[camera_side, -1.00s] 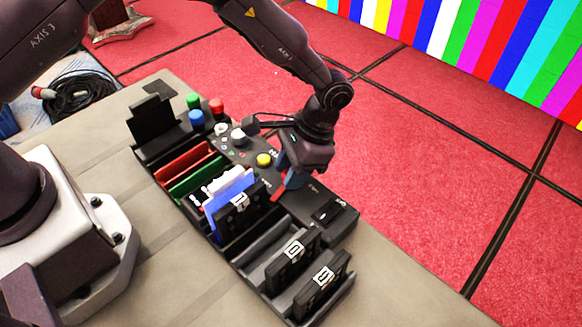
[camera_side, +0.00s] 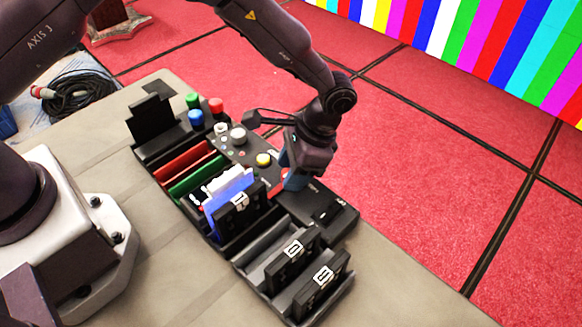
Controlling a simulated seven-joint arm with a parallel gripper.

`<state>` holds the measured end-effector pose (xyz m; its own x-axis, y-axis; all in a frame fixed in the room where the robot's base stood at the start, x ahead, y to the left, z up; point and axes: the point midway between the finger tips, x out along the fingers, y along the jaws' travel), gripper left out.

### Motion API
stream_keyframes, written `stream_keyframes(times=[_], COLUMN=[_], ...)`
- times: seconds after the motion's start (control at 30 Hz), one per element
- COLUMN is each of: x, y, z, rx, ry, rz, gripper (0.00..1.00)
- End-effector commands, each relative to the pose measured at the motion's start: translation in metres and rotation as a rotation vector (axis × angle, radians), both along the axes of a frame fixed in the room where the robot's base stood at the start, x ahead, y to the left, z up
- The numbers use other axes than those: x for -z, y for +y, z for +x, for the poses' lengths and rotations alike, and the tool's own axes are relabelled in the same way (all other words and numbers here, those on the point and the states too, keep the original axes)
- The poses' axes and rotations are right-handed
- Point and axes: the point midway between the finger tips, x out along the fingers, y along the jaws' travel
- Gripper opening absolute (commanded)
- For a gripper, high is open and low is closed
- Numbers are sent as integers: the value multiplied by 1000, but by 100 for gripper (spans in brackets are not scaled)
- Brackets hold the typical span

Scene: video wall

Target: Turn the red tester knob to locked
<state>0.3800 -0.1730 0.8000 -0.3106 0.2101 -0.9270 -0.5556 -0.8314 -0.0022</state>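The black tester panel (camera_side: 330,212) lies on the table behind the rack of cards. My gripper (camera_side: 291,184) points down over the middle of the panel. A red part, likely the red tester knob (camera_side: 276,190), shows just at the left of the fingers, low on the panel.
A yellow button (camera_side: 263,159) and a white knob (camera_side: 238,136) sit left of my gripper. Green, blue and red round-topped pieces (camera_side: 196,117) stand farther left. The rack (camera_side: 243,262) holds upright cards and black numbered modules in front. Red floor lies beyond the table.

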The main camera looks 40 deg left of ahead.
Motion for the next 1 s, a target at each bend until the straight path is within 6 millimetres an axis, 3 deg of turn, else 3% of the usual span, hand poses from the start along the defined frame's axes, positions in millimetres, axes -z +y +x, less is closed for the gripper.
stream_keyframes(times=[0.3, 0.47, 0.8, 1.0], x=[0, -11, -78, -108], y=[0, -3, -18, -25], z=[-1, 3, 26, 36], rx=[-1, -1, 0, 0], ry=[6, 5, 1, 2], rz=[2, 1, -1, 0], gripper=[57, 57, 57, 57])
